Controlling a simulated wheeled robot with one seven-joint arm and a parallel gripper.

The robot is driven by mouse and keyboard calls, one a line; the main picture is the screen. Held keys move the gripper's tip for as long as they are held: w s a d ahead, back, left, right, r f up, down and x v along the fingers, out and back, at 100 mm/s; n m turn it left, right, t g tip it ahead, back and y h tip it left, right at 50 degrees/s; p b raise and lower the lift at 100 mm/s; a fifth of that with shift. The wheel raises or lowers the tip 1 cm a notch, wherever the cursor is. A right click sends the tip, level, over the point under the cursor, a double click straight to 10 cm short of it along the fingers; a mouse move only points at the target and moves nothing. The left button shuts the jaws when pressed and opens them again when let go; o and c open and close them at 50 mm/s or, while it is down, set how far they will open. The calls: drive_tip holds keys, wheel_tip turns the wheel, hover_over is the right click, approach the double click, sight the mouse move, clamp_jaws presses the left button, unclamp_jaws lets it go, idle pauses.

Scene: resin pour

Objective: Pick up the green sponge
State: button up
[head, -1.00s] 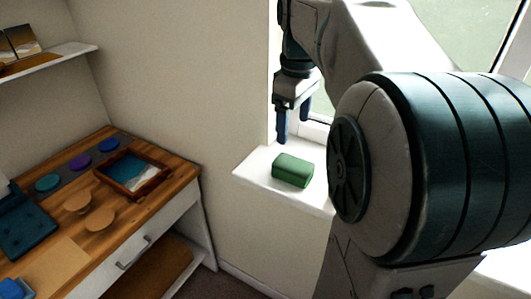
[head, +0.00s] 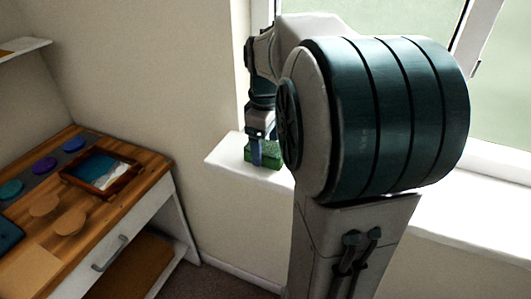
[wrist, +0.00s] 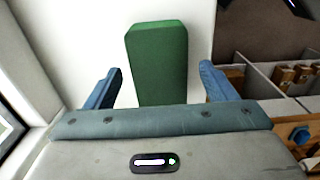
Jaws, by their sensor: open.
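The green sponge (head: 262,157) lies on the white window sill, partly hidden behind my gripper (head: 258,152) in the head view. In the wrist view the sponge (wrist: 157,62) is a green block whose near end lies between my two blue fingers. My gripper (wrist: 160,92) is open, with a visible gap between each finger and the sponge. The sponge's far end extends beyond the fingertips in that view.
The white sill (head: 226,157) has bare room left of the sponge. The window frame (wrist: 22,70) is close on the left in the wrist view. A wooden-topped desk (head: 150,180) with a framed tray (head: 103,187) stands at the left.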

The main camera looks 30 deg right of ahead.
sight(269, 147)
drive_tip(key=shift+f, duration=0.9)
drive_tip(key=c, duration=1.1)
drive_tip(key=shift+r, duration=0.1)
drive_tip(key=shift+r, duration=0.45)
drive_tip(key=r, duration=0.3)
drive_tip(key=shift+s+d+r, duration=0.3)
drive_tip(key=shift+s+r, duration=0.05)
drive_tip(key=s+d+r, duration=0.4)
drive_tip(key=s+d, duration=0.1)
drive_tip(key=s+d+r, duration=0.2)
drive_tip(key=s, duration=0.1)
drive_tip(key=shift+d+r, duration=0.15)
drive_tip(key=shift+r, duration=0.05)
